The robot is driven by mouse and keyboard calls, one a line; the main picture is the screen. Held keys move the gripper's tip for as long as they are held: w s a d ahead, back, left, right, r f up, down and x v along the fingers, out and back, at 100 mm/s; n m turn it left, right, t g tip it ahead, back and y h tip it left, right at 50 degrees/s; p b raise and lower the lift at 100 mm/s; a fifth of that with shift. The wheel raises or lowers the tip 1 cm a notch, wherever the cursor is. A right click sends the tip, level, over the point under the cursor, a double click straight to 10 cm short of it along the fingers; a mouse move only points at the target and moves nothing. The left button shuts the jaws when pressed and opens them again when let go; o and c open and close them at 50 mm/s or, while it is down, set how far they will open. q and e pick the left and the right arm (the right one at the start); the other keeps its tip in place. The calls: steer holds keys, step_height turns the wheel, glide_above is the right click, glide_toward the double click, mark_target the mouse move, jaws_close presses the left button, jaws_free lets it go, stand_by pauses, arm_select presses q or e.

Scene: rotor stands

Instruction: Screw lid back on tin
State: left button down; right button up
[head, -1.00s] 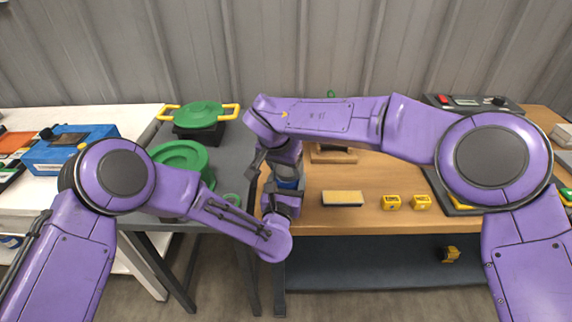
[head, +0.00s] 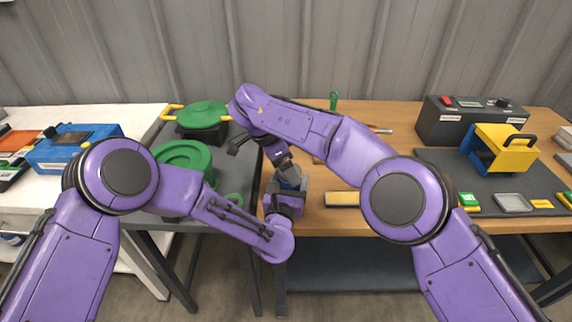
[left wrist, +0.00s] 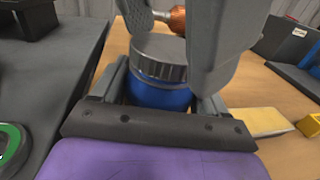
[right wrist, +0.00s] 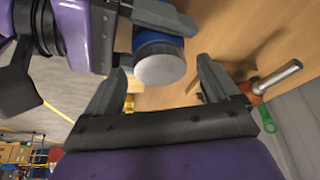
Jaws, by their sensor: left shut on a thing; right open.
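A blue tin (left wrist: 158,95) stands upright over the wooden table, and my left gripper (left wrist: 162,100) is shut around its body. A grey ridged lid (left wrist: 159,58) sits on top of the tin. Whether it is fully seated cannot be told. In the right wrist view the lid (right wrist: 160,64) shows its flat top, near and between the fingertips of my right gripper (right wrist: 162,72), which is open. Its fingers appear on either side of the lid, with gaps. In the head view the tin (head: 291,177) is largely hidden by my grippers.
Green lidded pots (head: 203,116) stand on the dark table at left. A sanding block (head: 342,199) lies right of the tin. A tool with an orange handle (right wrist: 262,86) lies near my right gripper. A black box (head: 468,122) and blue-yellow box (head: 500,148) stand far right.

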steer(key=shift+r, duration=2.3)
steer(key=shift+r, duration=0.1)
steer(key=shift+c, duration=0.4)
steer(key=r+y, duration=0.1)
steer(key=r+g+y, duration=0.1)
steer(key=d+r+y, duration=0.1)
steer(key=y, duration=0.1)
steer(key=shift+w+g, duration=0.25)
steer(key=shift+g, duration=0.05)
arm_select(q)
steer(key=shift+d, duration=0.15)
arm_select(e)
steer(key=shift+d, duration=0.15)
steer(key=shift+a, duration=0.2)
